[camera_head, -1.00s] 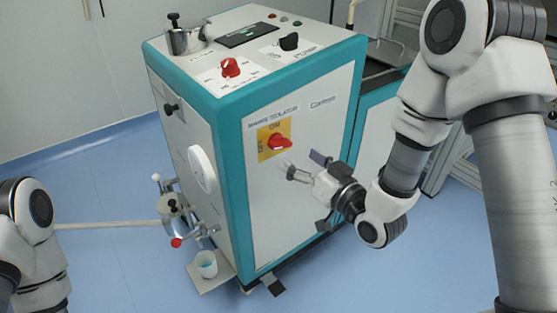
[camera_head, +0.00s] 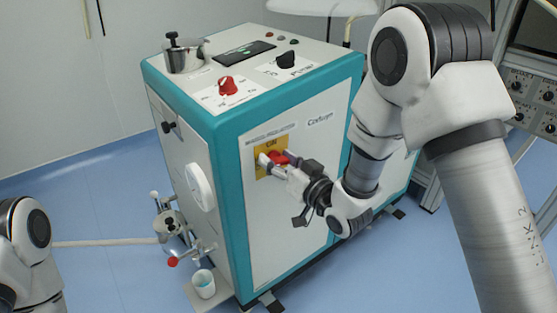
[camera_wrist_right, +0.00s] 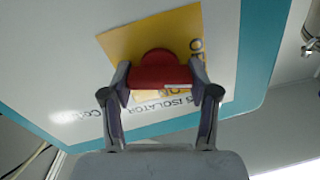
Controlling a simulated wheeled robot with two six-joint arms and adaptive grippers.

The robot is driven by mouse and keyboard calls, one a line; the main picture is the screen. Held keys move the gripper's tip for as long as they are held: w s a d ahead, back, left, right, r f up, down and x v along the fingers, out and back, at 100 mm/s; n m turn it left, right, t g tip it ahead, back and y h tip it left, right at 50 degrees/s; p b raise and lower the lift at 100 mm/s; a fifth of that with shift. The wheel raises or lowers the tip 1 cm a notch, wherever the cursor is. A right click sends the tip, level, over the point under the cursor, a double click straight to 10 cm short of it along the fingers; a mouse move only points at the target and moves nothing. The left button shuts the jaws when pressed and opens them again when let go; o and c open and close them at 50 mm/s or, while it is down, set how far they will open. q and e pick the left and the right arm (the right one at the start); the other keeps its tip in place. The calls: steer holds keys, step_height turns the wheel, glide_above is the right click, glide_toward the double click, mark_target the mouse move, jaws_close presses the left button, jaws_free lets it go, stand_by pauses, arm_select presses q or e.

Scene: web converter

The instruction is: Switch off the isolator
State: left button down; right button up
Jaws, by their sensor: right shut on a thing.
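The isolator's red rotary handle (camera_head: 279,158) sits on a yellow plate (camera_head: 264,172) on the white front panel of the teal-edged machine. In the right wrist view the red handle (camera_wrist_right: 160,72) lies between my fingers, with the yellow plate (camera_wrist_right: 125,42) behind it. My right gripper (camera_head: 272,163) is at the panel, shut on the handle, with a finger on each side; it also shows in the right wrist view (camera_wrist_right: 163,88). The fingers hide part of the plate and its lettering. My left arm shows at the left edge, but its gripper is out of view.
The machine's top (camera_head: 240,60) carries a red knob (camera_head: 227,85), a black knob (camera_head: 286,61) and a metal pot (camera_head: 184,55). A white handwheel (camera_head: 199,187) and a cup (camera_head: 203,284) are at its left side. A control rack (camera_head: 535,95) stands at right.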

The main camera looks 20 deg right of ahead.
steer(key=n, duration=0.3)
steer(key=o, duration=1.2)
steer(key=shift+c, duration=0.2)
steer(key=v, duration=0.7)
steer(key=shift+s, duration=0.25)
